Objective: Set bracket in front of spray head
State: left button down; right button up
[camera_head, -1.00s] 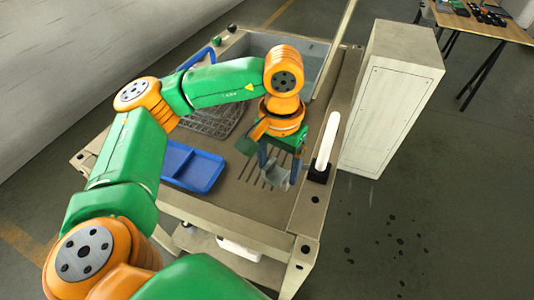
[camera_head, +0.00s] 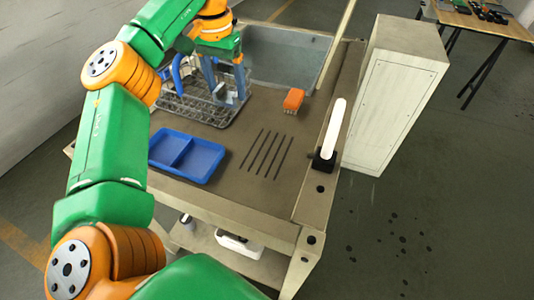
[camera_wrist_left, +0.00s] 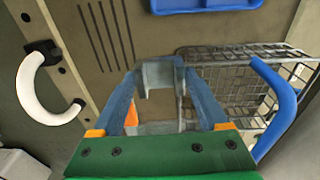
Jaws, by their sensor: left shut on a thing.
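My left gripper (camera_head: 226,92) is shut on a grey bracket (camera_head: 229,99). It holds the bracket by the near right part of the wire basket; whether the bracket touches anything is unclear. In the left wrist view the grey, U-shaped bracket (camera_wrist_left: 160,76) sits between the blue fingers. A white curved piece (camera_head: 334,128) stands in a black mount at the bench's right edge, and it also shows in the left wrist view (camera_wrist_left: 32,95). I cannot tell for certain which thing is the spray head. My right gripper is out of view.
A wire basket (camera_head: 190,108) with a blue curved bar (camera_wrist_left: 284,95) stands at the back left. A blue two-compartment tray (camera_head: 205,160) lies in front. An orange block (camera_head: 293,100) sits near the sink basin (camera_head: 285,60). Bench around the dark slots (camera_head: 265,155) is clear.

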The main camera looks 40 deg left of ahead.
pick_arm(q)
jog(key=d+f, duration=0.3)
jog(key=d, duration=0.3)
send_over(267, 153)
notch_tip(267, 153, down, 5)
jog(key=shift+s, duration=0.1)
notch_tip(267, 153, down, 3)
jog(key=shift+d+r, duration=0.1)
jog(key=shift+f, duration=0.25)
jog(key=shift+f+b, duration=0.1)
jog(key=shift+b, duration=0.25)
grip_release()
notch_tip(267, 153, up, 12)
jog(key=shift+s+p, duration=0.4)
jog(key=shift+p, duration=0.05)
jog(key=shift+d, duration=0.1)
